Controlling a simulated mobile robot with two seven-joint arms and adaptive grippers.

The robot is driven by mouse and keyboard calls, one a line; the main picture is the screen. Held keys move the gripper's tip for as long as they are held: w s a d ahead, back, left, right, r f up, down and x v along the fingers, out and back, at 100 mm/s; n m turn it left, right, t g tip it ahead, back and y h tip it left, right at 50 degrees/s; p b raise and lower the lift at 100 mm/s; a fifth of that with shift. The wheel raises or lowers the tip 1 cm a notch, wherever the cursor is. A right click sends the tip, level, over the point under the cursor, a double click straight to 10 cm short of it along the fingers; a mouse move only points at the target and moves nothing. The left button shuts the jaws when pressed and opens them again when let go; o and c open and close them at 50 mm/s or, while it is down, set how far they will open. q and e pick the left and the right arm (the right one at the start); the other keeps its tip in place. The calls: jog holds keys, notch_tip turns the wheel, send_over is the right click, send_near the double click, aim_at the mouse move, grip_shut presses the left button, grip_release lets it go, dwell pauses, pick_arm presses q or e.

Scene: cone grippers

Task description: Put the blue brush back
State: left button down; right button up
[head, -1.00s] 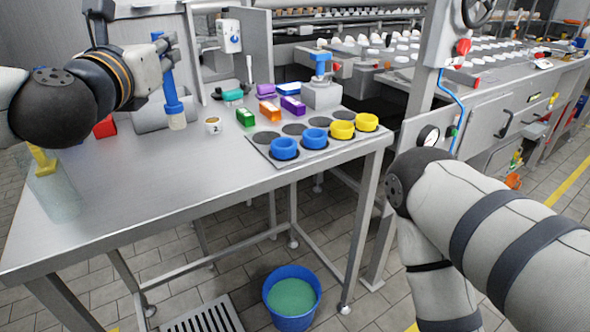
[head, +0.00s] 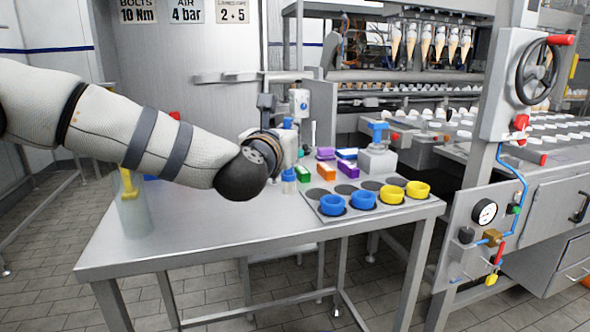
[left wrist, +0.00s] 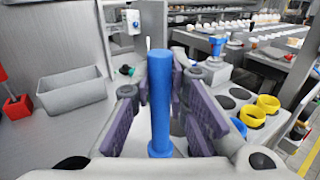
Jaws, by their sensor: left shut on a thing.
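The blue brush (head: 289,174) hangs upright with its pale bristle end down, over the table near the green block. Its thick blue handle (left wrist: 160,105) stands between the purple finger pads in the left wrist view. My left gripper (left wrist: 158,125) is shut on this handle. In the head view my left arm and its dark wrist joint hide most of the gripper. I cannot tell whether the bristles touch anything below. A yellow-handled brush (head: 129,186) stands in a clear jar (head: 134,215) at the table's left end. My right gripper is out of view.
A grey bin (left wrist: 72,92) stands to the left. The table's front left is clear.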

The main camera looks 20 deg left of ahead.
pick_arm(q)
notch_tip(320, 180, down, 7)
jog(key=w, duration=0.3)
jog(key=shift+a+b, duration=0.25)
jog(key=shift+b, duration=0.15)
jog(key=c, duration=1.6)
grip_release()
jog(key=shift+o, duration=0.2)
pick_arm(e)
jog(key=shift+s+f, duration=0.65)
